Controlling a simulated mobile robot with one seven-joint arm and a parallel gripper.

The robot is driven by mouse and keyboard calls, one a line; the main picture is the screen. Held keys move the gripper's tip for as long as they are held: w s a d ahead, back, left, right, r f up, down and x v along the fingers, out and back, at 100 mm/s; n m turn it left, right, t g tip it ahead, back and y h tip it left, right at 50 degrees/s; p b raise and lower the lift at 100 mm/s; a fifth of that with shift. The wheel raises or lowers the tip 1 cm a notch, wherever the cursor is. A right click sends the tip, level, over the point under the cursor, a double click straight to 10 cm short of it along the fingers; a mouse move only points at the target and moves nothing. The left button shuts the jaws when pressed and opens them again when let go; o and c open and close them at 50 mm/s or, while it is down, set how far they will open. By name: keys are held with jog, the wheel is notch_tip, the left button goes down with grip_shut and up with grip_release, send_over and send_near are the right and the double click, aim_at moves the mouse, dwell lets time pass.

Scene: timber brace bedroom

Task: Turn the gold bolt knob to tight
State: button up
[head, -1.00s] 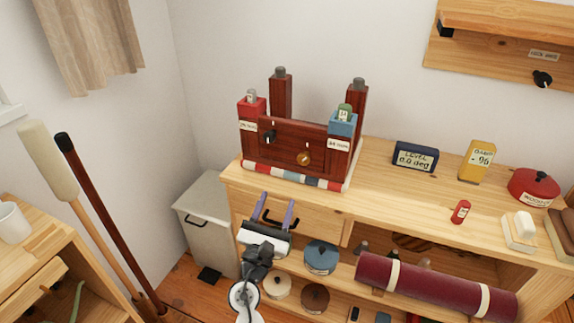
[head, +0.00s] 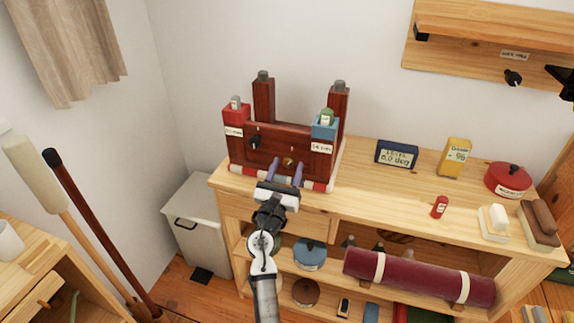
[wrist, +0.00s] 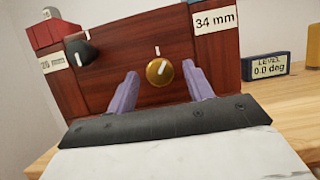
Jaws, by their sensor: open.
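The gold bolt knob (wrist: 160,72) is on the front of a dark red-brown timber brace (head: 275,137), and it also shows in the head view (head: 288,162). A light pointer line on the knob leans up and to the right, with a short white mark on the wood above it. My gripper (head: 284,170) is open, its two purple fingers standing left and right of the knob in the wrist view (wrist: 163,88). The fingers look apart from the knob. A black knob (wrist: 80,52) is to the left on the same panel.
A blue block labelled 34 mm (head: 325,127) and a red block (head: 236,117) sit at the brace's ends. A level display reading 0.0 deg (head: 397,154) stands to the right on the wooden bench (head: 370,188). A yellow box (head: 455,157) and red pot (head: 508,179) are farther right.

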jog(key=shift+w+d, duration=0.1)
jog(key=shift+w, duration=0.2)
jog(key=c, duration=1)
jog(key=shift+o, duration=0.2)
